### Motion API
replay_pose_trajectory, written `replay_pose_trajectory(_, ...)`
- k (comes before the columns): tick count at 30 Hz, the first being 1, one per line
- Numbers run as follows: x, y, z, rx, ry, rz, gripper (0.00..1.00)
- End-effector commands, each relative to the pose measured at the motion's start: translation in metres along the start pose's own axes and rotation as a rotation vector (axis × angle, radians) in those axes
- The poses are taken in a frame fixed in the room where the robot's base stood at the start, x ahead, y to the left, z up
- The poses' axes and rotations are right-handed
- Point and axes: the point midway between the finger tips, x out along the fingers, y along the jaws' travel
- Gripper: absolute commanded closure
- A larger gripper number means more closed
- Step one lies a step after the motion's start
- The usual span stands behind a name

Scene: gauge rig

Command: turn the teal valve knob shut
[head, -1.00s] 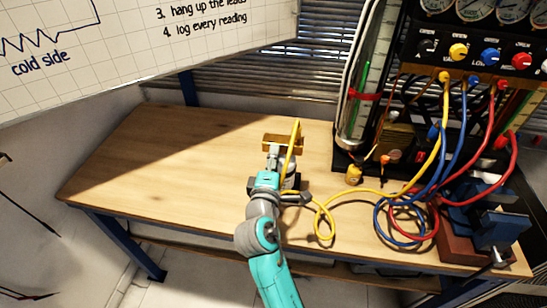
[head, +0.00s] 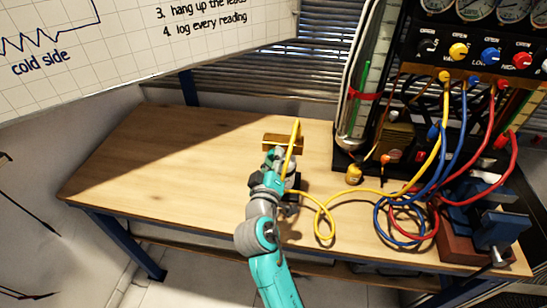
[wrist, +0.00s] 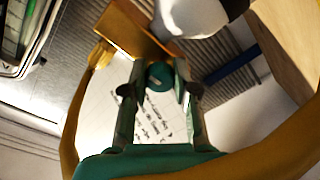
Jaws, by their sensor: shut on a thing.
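The teal valve knob (wrist: 159,75) sits between the two fingers of my gripper (wrist: 160,84) in the wrist view, with a pale mark on its face. My gripper is shut on it. In the head view my gripper (head: 275,158) reaches the front of a brass-coloured block (head: 270,138), which also shows in the wrist view (wrist: 128,30). The knob is hidden behind my gripper in the head view.
A yellow hose (head: 319,208) rises close beside my gripper and loops over the bench (head: 150,165). Blue and red hoses (head: 383,226) coil at the right, near a gauge panel (head: 470,45) and a blue vise (head: 490,222). The bench's left side is clear.

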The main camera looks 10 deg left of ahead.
Motion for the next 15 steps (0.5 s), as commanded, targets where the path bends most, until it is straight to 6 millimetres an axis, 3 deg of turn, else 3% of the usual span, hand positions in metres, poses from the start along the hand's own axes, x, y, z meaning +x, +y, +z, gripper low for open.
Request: replay_pose_trajectory(15,-0.0001,-0.0012,0.0018,0.04,-0.004,-0.002,1.0)
